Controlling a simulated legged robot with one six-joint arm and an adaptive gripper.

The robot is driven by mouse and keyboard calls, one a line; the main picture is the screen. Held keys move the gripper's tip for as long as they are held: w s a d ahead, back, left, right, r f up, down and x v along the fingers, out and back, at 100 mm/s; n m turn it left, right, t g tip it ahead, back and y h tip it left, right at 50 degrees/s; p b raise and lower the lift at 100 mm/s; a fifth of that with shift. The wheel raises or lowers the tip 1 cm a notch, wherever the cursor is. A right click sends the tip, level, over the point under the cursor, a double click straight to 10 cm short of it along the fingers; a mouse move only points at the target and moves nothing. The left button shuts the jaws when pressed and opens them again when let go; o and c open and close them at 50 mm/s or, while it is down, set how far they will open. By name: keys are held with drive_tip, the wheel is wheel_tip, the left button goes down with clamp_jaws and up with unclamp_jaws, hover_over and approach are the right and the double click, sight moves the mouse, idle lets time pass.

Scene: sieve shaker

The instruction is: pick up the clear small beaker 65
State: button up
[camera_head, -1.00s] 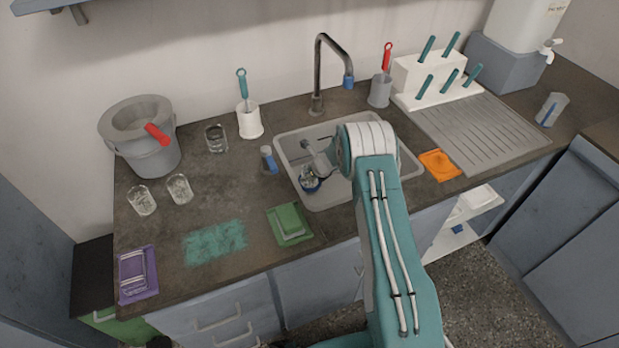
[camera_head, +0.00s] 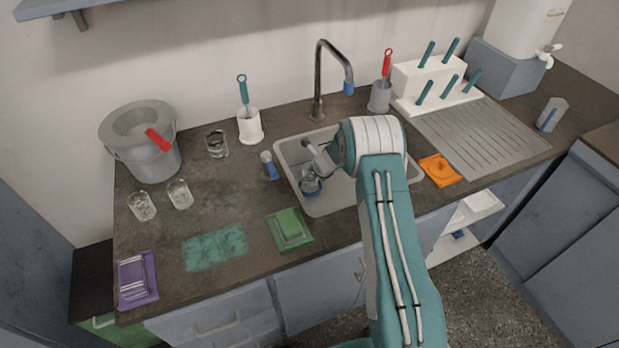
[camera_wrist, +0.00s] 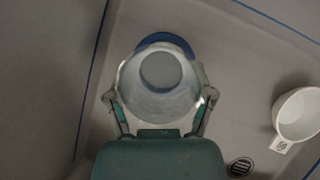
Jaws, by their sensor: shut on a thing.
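The clear small beaker (camera_head: 310,179) is over the left part of the sink, between the fingers of my gripper (camera_head: 318,171). In the wrist view the beaker (camera_wrist: 160,82) shows from above, with a round opening and a blue band at its far edge. The fingers of my gripper (camera_wrist: 160,112) touch it on its left and right sides and are shut on it. No number can be read on it. Whether its base touches the sink floor cannot be told.
The sink (camera_head: 334,208) has a tap (camera_head: 318,75) behind it. A white mug (camera_wrist: 299,113) and the drain (camera_wrist: 240,167) lie right of the beaker. A small blue-grey container (camera_head: 269,166) is beside the sink.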

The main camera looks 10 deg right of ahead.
drive_tip(key=s+d+r, duration=0.3)
drive_tip(key=s+r, duration=0.6)
drive_tip(key=s, duration=0.3)
drive_tip(key=shift+s, duration=0.35)
idle(0.5)
drive_tip(key=shift+s+r, duration=0.1)
